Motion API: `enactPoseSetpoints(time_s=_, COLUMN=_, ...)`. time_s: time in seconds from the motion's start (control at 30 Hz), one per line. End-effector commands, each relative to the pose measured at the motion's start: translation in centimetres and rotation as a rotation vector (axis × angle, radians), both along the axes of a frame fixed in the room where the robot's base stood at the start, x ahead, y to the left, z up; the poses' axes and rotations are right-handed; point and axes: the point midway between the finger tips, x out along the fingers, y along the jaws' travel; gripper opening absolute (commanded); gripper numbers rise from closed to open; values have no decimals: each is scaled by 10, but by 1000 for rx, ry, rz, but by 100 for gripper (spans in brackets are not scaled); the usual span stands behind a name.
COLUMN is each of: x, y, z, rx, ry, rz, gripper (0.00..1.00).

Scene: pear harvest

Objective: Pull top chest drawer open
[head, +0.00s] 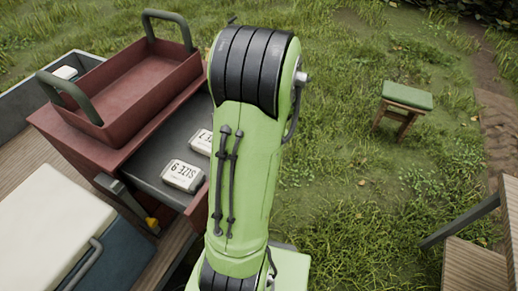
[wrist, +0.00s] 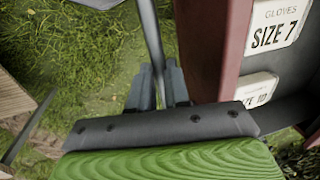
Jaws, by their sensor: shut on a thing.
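The red chest (head: 75,135) stands at the left in the head view. Its top drawer (head: 150,165) is pulled out toward my arm, showing a grey inside with white glove packs (head: 183,176). In the wrist view the drawer's red front (wrist: 203,50) runs down the middle right, with packs marked size 7 (wrist: 275,25) and size 10 (wrist: 257,90) behind it. My gripper (wrist: 160,80) is shut on the grey bar handle (wrist: 151,35) along the drawer front. In the head view my green arm hides the gripper and the handle.
A red tray (head: 125,85) with green handles sits on the chest. A cooler with a white lid (head: 45,220) stands on wooden boards at lower left. A green-topped stool (head: 406,95) stands on the grass at right. Wooden boards (head: 475,265) show at lower right. Open grass lies between.

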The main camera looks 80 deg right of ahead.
Motion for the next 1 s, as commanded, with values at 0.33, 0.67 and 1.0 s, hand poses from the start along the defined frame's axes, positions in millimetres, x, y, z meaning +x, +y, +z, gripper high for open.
enactPoseSetpoints(time_s=0.33, x=0, y=0, z=0, rx=-1, ry=0, rz=0, gripper=42)
enactPoseSetpoints(time_s=0.67, x=-4, y=0, z=28, rx=-6, ry=0, rz=-1, gripper=42)
enactPoseSetpoints(time_s=1.0, x=-23, y=4, z=123, rx=-7, ry=1, rz=0, gripper=42)
